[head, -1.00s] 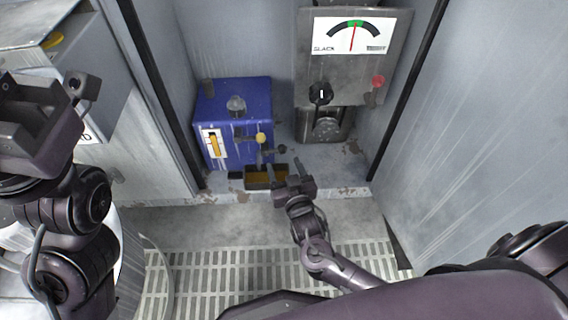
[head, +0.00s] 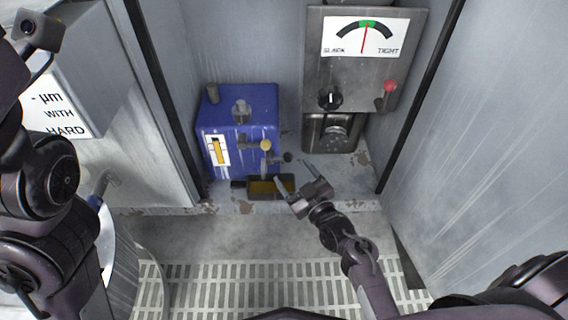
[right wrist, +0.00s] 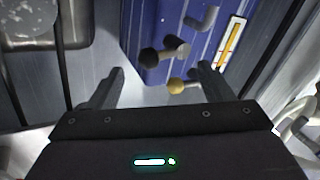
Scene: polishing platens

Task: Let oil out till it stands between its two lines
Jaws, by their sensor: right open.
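The blue oil box (head: 238,122) stands on the cabinet floor. Its white sight gauge (head: 218,150) shows an amber column filling most of its height; I cannot make out the two lines surely. A yellow knob (head: 265,145) and a black knob (head: 287,157) stick out of its front; both show in the right wrist view, the black one (right wrist: 150,57) and the yellow one (right wrist: 177,87). A dark tray (head: 291,190) with amber liquid lies below them. My right gripper (head: 292,171) is open and empty, just short of the knobs. My left gripper's fingers are out of view.
Cabinet walls close in both sides. The floor before the cabinet (head: 200,240) is clear.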

